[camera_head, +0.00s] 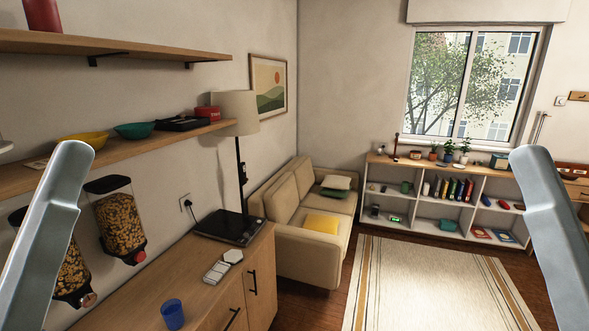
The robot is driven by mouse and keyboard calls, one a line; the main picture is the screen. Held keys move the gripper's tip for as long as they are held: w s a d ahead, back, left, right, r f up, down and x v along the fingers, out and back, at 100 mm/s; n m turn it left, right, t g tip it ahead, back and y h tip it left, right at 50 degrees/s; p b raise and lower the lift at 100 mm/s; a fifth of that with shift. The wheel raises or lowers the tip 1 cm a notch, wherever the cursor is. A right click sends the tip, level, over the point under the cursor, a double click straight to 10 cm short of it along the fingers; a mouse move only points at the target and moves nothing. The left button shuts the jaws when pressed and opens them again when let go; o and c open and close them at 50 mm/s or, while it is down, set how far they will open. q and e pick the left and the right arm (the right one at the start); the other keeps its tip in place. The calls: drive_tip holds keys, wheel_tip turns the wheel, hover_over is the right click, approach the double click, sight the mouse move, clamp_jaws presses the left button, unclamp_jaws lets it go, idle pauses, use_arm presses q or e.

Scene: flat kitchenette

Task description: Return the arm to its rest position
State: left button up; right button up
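Part of my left arm (45,235) rises along the left edge of the head view, grey and smooth with a rounded upper end. Part of my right arm (558,240) rises in a similar way along the right edge. Both lean slightly outward toward the bottom, and neither visibly holds anything. No gripper fingertips show, so both grippers are out of view.
A wooden counter (190,293) at lower left carries a blue cup (172,314) and a black flat device (228,227). Cereal dispensers (118,222) hang below a wall shelf (110,152). A sofa (290,240) and low bookcase (405,198) stand behind; the rug (425,290) is clear.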

wheel_tip(320, 180, up, 23)
drive_tip(key=p, duration=1.9)
drive_tip(key=shift+f, duration=0.2)
